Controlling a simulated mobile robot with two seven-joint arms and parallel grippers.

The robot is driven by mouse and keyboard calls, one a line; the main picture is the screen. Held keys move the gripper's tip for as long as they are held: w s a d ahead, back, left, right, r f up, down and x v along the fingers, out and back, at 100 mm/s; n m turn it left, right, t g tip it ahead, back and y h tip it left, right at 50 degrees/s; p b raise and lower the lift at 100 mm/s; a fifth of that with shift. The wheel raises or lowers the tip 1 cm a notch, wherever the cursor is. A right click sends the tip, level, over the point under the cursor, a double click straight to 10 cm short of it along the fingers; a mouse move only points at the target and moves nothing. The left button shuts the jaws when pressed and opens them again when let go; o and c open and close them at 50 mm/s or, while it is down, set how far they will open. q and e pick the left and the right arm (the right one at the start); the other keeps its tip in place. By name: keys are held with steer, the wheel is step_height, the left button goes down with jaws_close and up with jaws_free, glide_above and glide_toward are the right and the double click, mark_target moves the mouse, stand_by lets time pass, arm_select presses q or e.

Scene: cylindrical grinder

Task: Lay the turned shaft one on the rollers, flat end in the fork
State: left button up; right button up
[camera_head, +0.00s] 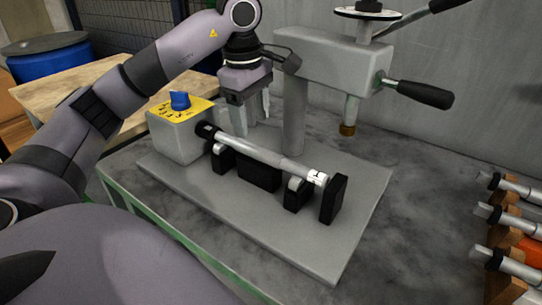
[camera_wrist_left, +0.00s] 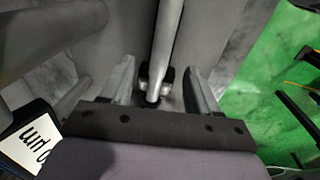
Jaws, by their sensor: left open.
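A grey turned shaft (camera_head: 262,152) lies along black roller supports (camera_head: 297,193) on the grey machine base. Its left end meets a black fitting (camera_head: 207,131) on the grey box, probably the fork; how its flat sits there is too small to tell. Its right end, with a white band, is near a black upright plate (camera_head: 333,199). My left gripper (camera_head: 254,112) is open and empty, above the shaft's left half, fingers pointing down. In the left wrist view the shaft (camera_wrist_left: 166,42) runs between the spread fingers, with no visible contact. My right gripper is out of view.
A grey box with a yellow panel and blue knob (camera_head: 180,100) stands left of the shaft. A grey column and press head (camera_head: 335,62) with black-gripped handles rise behind. Several other shafts (camera_head: 510,187) lie in a rack at the right. A blue drum (camera_head: 48,62) stands back left.

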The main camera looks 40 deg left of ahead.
mark_target(257, 146)
arm_select(q)
steer(key=shift+w+d+f, duration=0.1)
steer(key=shift+d+f, duration=0.1)
steer(key=shift+f, duration=1.6)
steer(key=shift+w+d+f, duration=0.1)
steer(key=shift+d+f, duration=0.1)
steer(key=shift+f, duration=1.55)
jaws_close()
steer(key=shift+w+r, duration=0.1)
steer(key=shift+r, duration=0.1)
